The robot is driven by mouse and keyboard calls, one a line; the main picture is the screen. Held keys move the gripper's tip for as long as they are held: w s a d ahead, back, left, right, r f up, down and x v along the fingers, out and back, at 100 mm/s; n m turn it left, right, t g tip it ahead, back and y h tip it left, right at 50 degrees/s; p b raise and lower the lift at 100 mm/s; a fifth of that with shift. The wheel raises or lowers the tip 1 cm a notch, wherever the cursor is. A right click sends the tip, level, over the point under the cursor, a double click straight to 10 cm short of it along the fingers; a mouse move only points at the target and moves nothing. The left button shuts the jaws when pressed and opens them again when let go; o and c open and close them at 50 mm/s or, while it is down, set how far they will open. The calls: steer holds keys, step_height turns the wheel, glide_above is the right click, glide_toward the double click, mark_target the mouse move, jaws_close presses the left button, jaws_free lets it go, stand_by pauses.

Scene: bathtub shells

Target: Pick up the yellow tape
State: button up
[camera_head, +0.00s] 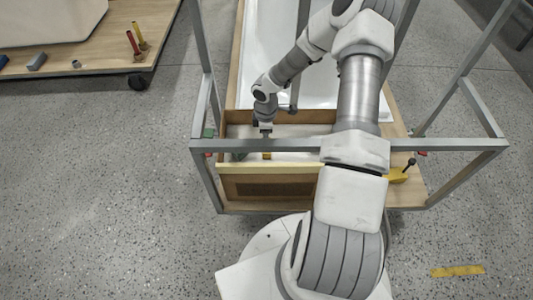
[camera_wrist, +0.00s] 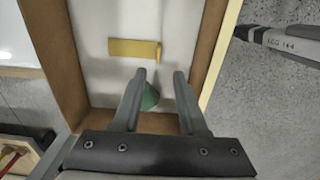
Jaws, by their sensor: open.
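A flat yellow piece (camera_wrist: 135,49), which looks like the yellow tape, lies on the pale floor of a wooden-walled box (camera_wrist: 88,75) in the wrist view. It has a small tab at its right end. A small yellow patch (camera_head: 267,156) shows below my gripper (camera_head: 265,136) in the head view. In the wrist view my gripper (camera_wrist: 160,75) is open, with its fingertips just below the yellow piece in the picture. Nothing is held. A green cone-like thing (camera_wrist: 150,98) shows between the fingers, partly hidden by them.
A grey metal frame (camera_head: 270,145) crosses in front of the box. A white tub shell (camera_head: 270,60) lies behind. A yellow tool with a black knob (camera_head: 397,175) sits at the right. A yellow strip (camera_head: 457,271) lies on the floor. A wooden cart (camera_head: 110,45) stands at upper left.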

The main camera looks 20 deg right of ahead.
steer(key=f+b, duration=0.1)
steer(key=f, duration=0.3)
steer(key=f+b, duration=0.2)
steer(key=f, duration=0.2)
steer(key=shift+w+d+f, duration=0.1)
steer(key=shift+d+f, duration=0.1)
steer(key=shift+f, duration=0.2)
jaws_close()
